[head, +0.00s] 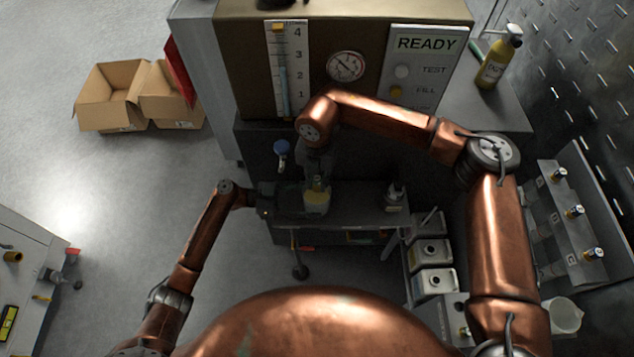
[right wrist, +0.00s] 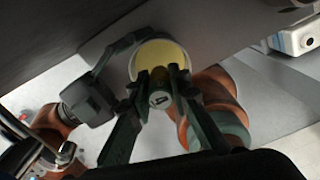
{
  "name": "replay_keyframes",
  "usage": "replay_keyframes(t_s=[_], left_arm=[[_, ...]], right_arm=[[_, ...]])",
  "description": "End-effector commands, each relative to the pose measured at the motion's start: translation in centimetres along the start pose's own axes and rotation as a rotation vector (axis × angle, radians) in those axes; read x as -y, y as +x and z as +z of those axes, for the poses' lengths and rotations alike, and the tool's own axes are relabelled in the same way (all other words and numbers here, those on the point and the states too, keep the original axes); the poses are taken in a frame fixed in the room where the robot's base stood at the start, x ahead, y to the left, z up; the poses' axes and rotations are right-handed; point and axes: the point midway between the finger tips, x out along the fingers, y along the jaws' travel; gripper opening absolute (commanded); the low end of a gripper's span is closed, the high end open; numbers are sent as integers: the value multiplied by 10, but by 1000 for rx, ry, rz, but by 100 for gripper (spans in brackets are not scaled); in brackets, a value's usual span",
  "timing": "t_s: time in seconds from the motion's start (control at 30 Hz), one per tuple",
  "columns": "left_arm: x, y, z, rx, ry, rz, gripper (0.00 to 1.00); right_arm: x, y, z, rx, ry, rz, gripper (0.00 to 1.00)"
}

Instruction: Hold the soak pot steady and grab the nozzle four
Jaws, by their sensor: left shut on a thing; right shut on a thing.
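The soak pot (head: 316,203) is a small clear vessel with yellow liquid, on the dark shelf of the washer in the head view. In the right wrist view its round mouth (right wrist: 168,50) shows yellow inside. My left gripper (head: 290,199) is shut on the pot from the left; its dark fingers also show beside the rim in the right wrist view (right wrist: 125,62). My right gripper (right wrist: 160,82) points down from above, shut on nozzle four (right wrist: 158,100), a dark cylinder marked "4", at the pot's mouth. I cannot tell how deep the nozzle's lower end sits.
The washer panel (head: 427,65) reads READY, beside a gauge (head: 346,66). A small dark-topped item (head: 395,196) stands right of the pot. White containers (head: 433,252) stand lower right. A yellow bottle (head: 494,62) stands at the back right. Open cardboard boxes (head: 112,95) lie at the left.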

Motion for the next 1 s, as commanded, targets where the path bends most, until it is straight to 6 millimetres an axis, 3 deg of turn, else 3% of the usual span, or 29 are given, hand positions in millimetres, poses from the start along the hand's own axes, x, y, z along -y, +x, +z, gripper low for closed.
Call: replay_keyframes(t_s=[0.17, 0.2, 0.5, 0.83, 1.0], left_arm=[[0, 0, 1, 1, -1, 0, 48], [0, 0, 1, 1, -1, 0, 62], [0, 0, 0, 1, 0, 0, 82], [0, -4, 0, 1, 0, -1, 82], [1, -26, 1, 2, 0, -3, 82]], right_arm=[[0, 0, 0, 0, 0, 1, 0], [0, 0, 0, 0, 0, 1, 0], [0, 0, 0, 0, 0, 1, 0], [0, 0, 0, 0, 0, 1, 0], [0, 0, 0, 0, 0, 1, 0]])
